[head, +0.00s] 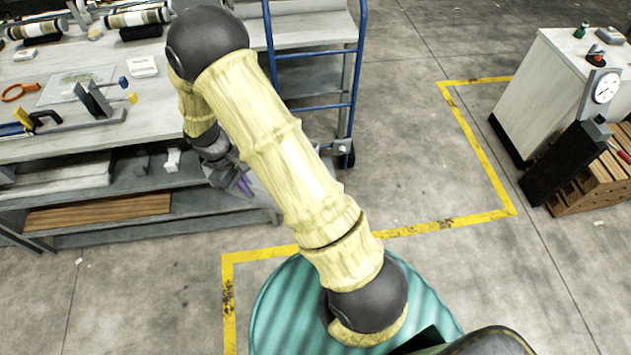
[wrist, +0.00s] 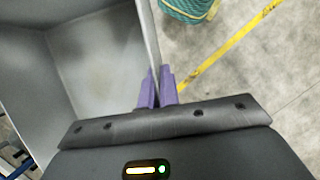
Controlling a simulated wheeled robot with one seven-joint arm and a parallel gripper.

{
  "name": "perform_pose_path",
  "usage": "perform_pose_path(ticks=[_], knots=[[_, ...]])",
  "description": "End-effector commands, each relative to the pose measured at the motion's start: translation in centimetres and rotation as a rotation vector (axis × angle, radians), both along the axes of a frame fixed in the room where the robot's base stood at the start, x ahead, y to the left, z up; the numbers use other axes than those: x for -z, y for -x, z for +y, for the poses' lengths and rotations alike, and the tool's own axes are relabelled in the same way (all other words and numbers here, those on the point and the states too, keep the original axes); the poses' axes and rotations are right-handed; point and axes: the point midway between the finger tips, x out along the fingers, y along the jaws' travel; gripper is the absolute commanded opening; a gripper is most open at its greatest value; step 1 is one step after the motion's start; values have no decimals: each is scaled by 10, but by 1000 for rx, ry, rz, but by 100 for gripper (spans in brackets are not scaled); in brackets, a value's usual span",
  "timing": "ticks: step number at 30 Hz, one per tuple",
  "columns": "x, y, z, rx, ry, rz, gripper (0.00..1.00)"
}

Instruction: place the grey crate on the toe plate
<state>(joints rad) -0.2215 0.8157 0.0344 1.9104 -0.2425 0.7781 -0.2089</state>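The grey crate (wrist: 95,65) fills the left of the wrist view, and I look into its open inside. My gripper (wrist: 157,88) has its purple fingers on either side of the crate's wall, shut on it. In the head view my gripper (head: 243,184) is beside the bench, mostly hidden behind my arm. Little of the crate can be made out there. A blue hand truck (head: 358,60) stands upright behind my arm, with a black wheel at its foot. Its toe plate is mostly or wholly hidden by my arm.
A workbench (head: 60,150) with tools and lower shelves stands at the left. Grey shelving (head: 310,30) is behind the hand truck. A green ribbed drum (head: 275,310) is close in front. A white cabinet (head: 540,90) and wooden crate (head: 590,180) stand right. Floor between is clear.

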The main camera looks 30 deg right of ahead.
Motion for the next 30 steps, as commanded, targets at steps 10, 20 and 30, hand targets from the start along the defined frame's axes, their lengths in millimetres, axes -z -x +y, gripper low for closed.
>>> perform_pose_path(ticks=[10,20,30], knots=[[56,-26,-43,411,4,9,0],[89,-37,-69,666,10,16,0],[89,-37,-70,662,10,15,0]])
